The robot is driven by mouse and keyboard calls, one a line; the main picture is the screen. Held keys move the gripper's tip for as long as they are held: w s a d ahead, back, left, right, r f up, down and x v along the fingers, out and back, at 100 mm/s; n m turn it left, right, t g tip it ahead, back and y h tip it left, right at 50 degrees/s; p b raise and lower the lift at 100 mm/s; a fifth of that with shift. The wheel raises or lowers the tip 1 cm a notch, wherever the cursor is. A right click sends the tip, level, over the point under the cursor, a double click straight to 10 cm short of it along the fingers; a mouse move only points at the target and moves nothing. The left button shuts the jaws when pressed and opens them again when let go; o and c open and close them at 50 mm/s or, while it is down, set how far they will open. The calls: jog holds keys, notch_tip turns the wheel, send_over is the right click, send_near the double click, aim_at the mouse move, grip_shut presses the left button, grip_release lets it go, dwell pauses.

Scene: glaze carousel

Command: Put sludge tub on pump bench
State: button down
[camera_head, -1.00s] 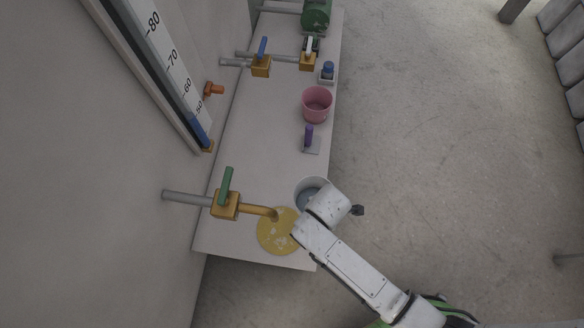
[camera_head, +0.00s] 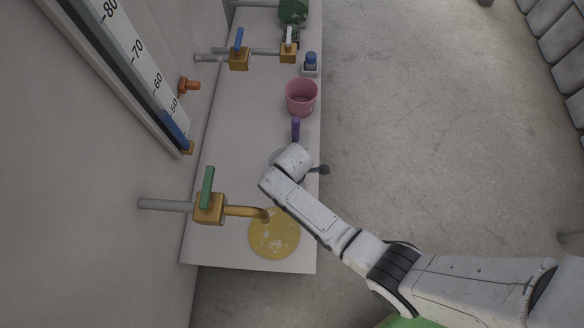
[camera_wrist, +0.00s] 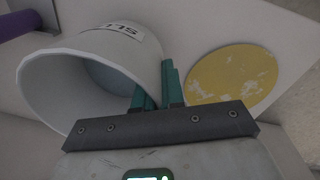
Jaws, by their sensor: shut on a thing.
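The sludge tub (camera_wrist: 85,75) is a pale grey, open tub with a partly visible label starting "SLU" in the wrist view. In the head view only a sliver of its rim (camera_head: 275,156) shows beside my wrist. My gripper (camera_wrist: 157,88) has its teal fingers at the tub's wall and is shut on it. The tub appears tilted in the wrist view; whether it touches the surface below cannot be told. A long white bench (camera_head: 230,150) runs along the wall, with a green machine (camera_head: 293,10) at its far end.
A yellow disc (camera_head: 274,240) lies at the bench's near end under a brass tap (camera_head: 209,208) with a green handle. A purple upright piece (camera_head: 295,128), a pink tub (camera_head: 301,98) and a blue-capped bottle (camera_head: 311,60) stand farther along. Open floor (camera_head: 430,130) lies right.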

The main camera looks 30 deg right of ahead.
jog(key=shift+f+b, duration=0.45)
jog(key=shift+f, duration=0.9)
jog(key=shift+f, duration=0.2)
jog(key=c, duration=1.2)
grip_release()
jog(key=shift+s, duration=0.1)
jog(key=shift+c, duration=0.2)
notch_tip(320, 180, up, 12)
jog(key=s+p, duration=0.1)
jog(key=p, duration=0.4)
jog(key=shift+a+r, duration=0.15)
jog(key=s+d+r+m, duration=0.5)
jog(key=s+r+m, duration=0.2)
jog(key=s+m, duration=0.1)
jog(key=s+d+r+m, duration=0.5)
jog(key=s+r+m, duration=0.2)
jog(key=s, duration=0.3)
jog(key=shift+r+m, duration=0.4)
jog(key=shift+r, duration=0.05)
